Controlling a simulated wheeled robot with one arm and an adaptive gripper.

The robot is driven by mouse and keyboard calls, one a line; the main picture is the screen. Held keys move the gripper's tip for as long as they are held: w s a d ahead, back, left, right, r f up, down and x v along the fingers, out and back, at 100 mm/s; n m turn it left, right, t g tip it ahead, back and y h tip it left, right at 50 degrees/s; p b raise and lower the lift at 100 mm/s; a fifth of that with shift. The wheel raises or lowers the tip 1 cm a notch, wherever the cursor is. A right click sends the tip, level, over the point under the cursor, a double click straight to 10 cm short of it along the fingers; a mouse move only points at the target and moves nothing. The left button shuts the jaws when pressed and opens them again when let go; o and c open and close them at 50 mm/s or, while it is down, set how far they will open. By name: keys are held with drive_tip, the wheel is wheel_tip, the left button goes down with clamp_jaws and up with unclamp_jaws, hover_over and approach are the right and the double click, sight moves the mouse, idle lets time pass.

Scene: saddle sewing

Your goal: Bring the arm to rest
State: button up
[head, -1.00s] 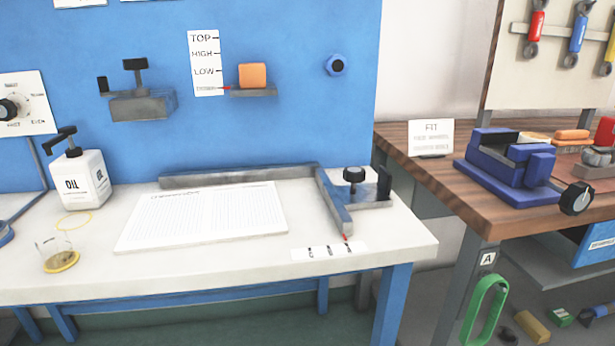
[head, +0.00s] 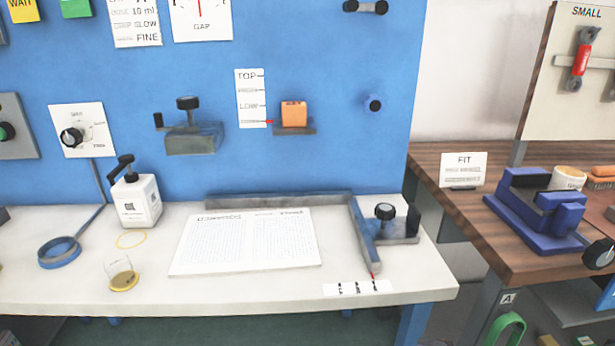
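Neither my arm nor my gripper shows in the head view, so the gripper's state and what it may hold are hidden. The view looks onto a white worktable (head: 215,291) against a blue panel (head: 330,50).
On the table are an oil bottle (head: 136,201), a glass cup (head: 121,275), a blue ring (head: 60,251), a printed sheet (head: 245,242) and a metal fence (head: 280,199). A wooden bench (head: 445,205) at the right carries a blue vise (head: 540,208). The table's front strip is mostly clear.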

drive_tip(key=s+a+r+n+g+h+p, duration=0.6)
drive_tip(key=a+g+h+p, duration=0.25)
drive_tip(key=h, duration=0.35)
drive_tip(key=d+r+n+t+h+p, duration=0.3)
drive_tip(key=d+r+t+h+p, duration=0.3)
drive_tip(key=r+h+p, duration=0.5)
drive_tip(key=shift+s+r+n+t+h+p, duration=0.35)
drive_tip(key=shift+r+n+h+p, duration=0.1)
drive_tip(key=shift+h, duration=0.15)
drive_tip(key=shift+f, duration=0.1)
